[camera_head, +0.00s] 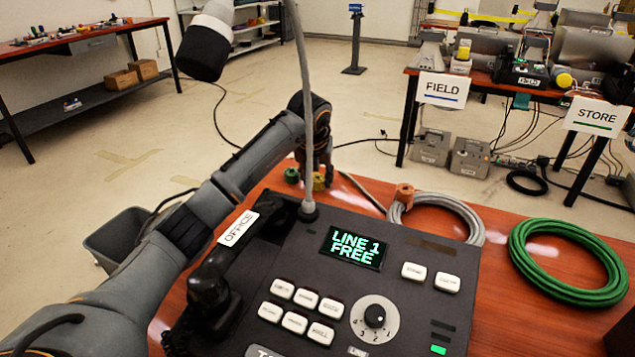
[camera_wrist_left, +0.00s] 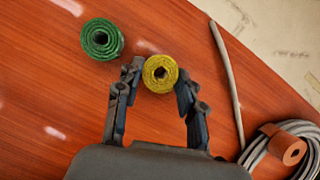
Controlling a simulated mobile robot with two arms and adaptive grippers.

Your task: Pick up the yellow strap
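The yellow strap is a small roll with a hollow middle. It stands on the red-brown table in the left wrist view (camera_wrist_left: 150,82). In the head view it is a small yellow patch (camera_head: 318,183), partly covered by my gripper. My left gripper (camera_wrist_left: 158,72) is open, with one finger on each side of the yellow roll near the tips. A gap shows beside the roll, and I cannot tell whether either finger touches it. In the head view the left gripper (camera_head: 314,172) points down at the table's far edge.
A green roll (camera_wrist_left: 114,42) stands left of the yellow one. An orange roll (camera_wrist_left: 293,150) lies by a grey cable coil (camera_wrist_left: 262,165). The paging phone (camera_head: 400,270) with its gooseneck microphone stands in front. A green cable coil (camera_head: 520,255) lies on the right.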

